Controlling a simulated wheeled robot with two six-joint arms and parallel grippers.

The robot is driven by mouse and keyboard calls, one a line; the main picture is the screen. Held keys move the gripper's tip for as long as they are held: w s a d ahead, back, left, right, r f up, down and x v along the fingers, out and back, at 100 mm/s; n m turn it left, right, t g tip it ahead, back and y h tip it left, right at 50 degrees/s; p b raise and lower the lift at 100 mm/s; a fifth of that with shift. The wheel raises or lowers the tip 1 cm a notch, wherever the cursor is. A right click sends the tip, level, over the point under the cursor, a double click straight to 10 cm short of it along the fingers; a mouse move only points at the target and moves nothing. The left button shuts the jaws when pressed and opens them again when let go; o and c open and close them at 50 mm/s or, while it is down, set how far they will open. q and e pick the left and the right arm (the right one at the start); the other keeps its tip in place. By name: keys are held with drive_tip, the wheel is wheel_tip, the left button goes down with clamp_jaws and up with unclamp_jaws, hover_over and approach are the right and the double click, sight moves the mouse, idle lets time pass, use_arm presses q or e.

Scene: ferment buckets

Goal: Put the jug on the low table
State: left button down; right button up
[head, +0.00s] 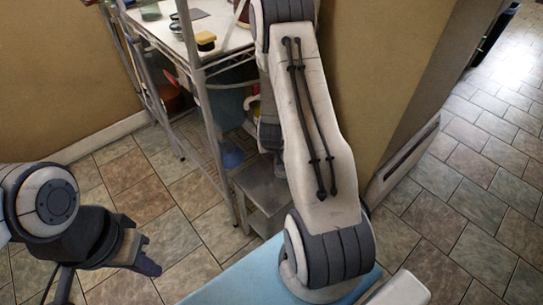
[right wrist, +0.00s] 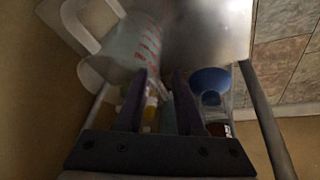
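The jug (right wrist: 141,42), clear with red markings and a white handle (right wrist: 90,22), is in the upper part of the right wrist view, beside and partly over a grey metal top. The low table (head: 268,186) is a small grey metal stand beside the shelf rack in the head view. My right gripper (right wrist: 160,78) has its fingers apart with nothing seen held between them; the jug lies just beyond the fingertips. In the head view that gripper is hidden behind my right arm. My left gripper (head: 145,253) is over the floor at lower left, away from the jug.
A metal shelf rack (head: 213,150) stands left of my right arm, with a yellow-and-black sponge (head: 205,41) on top. A blue object (right wrist: 209,80) and several bottles show past the fingers. A wall stands behind; open tiled floor (head: 140,190) lies left.

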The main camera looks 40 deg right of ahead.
drive_tip(key=p+v, duration=0.4)
drive_tip(key=v, duration=0.8)
drive_tip(key=s+a+r+n+y, duration=0.25)
drive_tip(key=a+r, duration=0.25)
drive_tip(key=a, duration=0.6)
drive_tip(key=s+a+r+n+y, duration=0.15)
drive_tip(key=a+r+n, duration=0.3)
drive_tip(key=a, duration=0.65)
drive_tip(key=s+a+r+n+g, duration=0.1)
drive_tip(key=s+a+r+n, duration=0.1)
drive_tip(key=s, duration=0.6)
drive_tip(key=s+a+r+n+g, duration=0.2)
drive_tip(key=s+a+r, duration=0.3)
drive_tip(key=s, duration=0.3)
drive_tip(key=shift+r+n, duration=0.5)
drive_tip(key=shift+r, duration=0.25)
wheel_tip(320, 180, up, 13)
drive_tip(key=p, duration=1.3)
drive_tip(key=shift+p, duration=0.35)
drive_tip(key=shift+r, duration=0.15)
